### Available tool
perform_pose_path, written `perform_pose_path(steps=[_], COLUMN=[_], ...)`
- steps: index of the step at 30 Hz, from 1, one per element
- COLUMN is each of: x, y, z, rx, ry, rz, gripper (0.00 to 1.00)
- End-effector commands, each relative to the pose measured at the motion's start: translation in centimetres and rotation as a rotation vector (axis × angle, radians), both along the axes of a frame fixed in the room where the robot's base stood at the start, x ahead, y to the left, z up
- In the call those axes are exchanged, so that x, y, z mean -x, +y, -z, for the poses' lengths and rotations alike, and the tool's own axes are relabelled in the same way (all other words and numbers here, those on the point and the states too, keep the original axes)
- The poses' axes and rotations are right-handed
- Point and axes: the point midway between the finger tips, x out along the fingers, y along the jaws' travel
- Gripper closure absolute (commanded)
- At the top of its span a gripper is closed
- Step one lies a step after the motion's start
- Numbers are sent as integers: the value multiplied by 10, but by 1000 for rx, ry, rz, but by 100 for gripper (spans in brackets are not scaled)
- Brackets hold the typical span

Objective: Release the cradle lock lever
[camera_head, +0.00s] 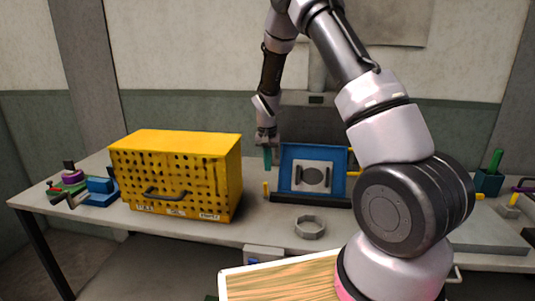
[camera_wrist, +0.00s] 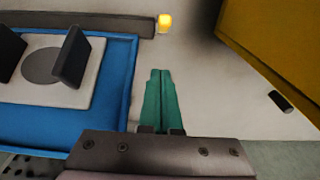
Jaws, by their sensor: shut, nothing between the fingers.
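The blue cradle (camera_head: 285,165) stands tilted back on a dark base bar (camera_head: 310,200), holding a pale plate with a dark disc and two upright bars. A short yellow lever-like piece (camera_head: 265,188) sticks up at the left end of the bar; its yellow tip (camera_wrist: 165,22) shows in the wrist view. Other yellow parts show at the cradle's upper right, partly behind my arm. My gripper (camera_head: 267,166) has teal fingers, pressed together and empty, and hangs just left of the cradle. In the wrist view the fingertips (camera_wrist: 160,72) point toward the yellow tip, with a gap between.
A yellow perforated cabinet (camera_head: 175,175) stands left of the gripper, close by. A grey ring (camera_head: 310,227) lies in front of the cradle. Blue blocks and coloured parts sit at the far left. A teal cup (camera_head: 487,183) stands at the right. Bare table lies between cabinet and cradle.

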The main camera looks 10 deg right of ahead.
Motion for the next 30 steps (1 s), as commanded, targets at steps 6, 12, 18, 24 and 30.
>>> perform_pose_path(steps=[6, 12, 18, 24, 30], x=[19, 31, 33, 33, 26], y=[8, 13, 14, 14, 16], z=[22, 27, 28, 28, 28], rx=[0, 0, 0, 1, 13], ry=[1, -1, -1, -2, -30], rz=[-1, -1, 0, 0, -3], gripper=[100, 100, 100, 100, 100])
